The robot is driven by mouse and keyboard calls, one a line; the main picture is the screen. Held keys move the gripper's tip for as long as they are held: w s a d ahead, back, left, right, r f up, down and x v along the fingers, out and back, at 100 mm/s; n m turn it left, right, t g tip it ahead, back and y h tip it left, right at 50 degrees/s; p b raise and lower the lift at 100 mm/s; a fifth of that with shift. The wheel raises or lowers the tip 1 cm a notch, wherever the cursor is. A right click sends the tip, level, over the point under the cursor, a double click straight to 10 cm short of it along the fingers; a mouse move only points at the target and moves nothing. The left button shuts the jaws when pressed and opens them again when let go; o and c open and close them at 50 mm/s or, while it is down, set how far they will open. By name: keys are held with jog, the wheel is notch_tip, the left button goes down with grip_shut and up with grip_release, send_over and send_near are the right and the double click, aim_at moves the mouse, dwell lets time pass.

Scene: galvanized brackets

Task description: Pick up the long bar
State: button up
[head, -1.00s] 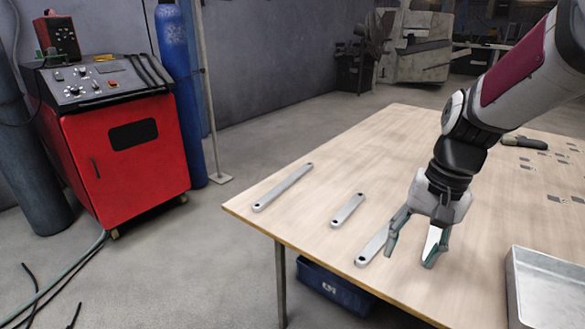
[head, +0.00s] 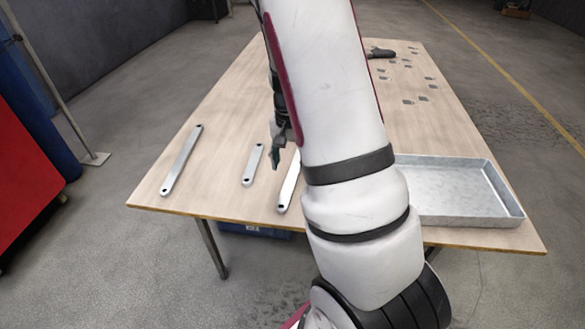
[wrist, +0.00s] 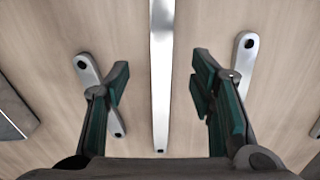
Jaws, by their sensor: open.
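A long bar (wrist: 160,85), flat and silvery with a hole at its near end, runs up the middle of the wrist view and past its top edge. It lies between the two fingers of my gripper (wrist: 160,64), with gaps on both sides. My gripper is open and empty. In the head view, this bar (head: 287,190) appears to be the one whose far part is hidden by my arm. Only part of my gripper (head: 276,158) shows there, left of my arm.
A short bar (head: 253,165) and another longish bar (head: 181,162) lie to the left on the wooden table (head: 225,140). A further bar (wrist: 244,50) is partly behind the right finger. A metal tray (head: 465,190) stands at the right. Small plates (head: 408,102) lie farther back.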

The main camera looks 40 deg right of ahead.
aim_at(288, 187)
jog(key=f, duration=0.4)
jog(key=f+b, duration=0.1)
jog(key=f, duration=0.3)
jog(key=shift+a+f, duration=0.2)
jog(key=shift+f, duration=0.2)
grip_shut()
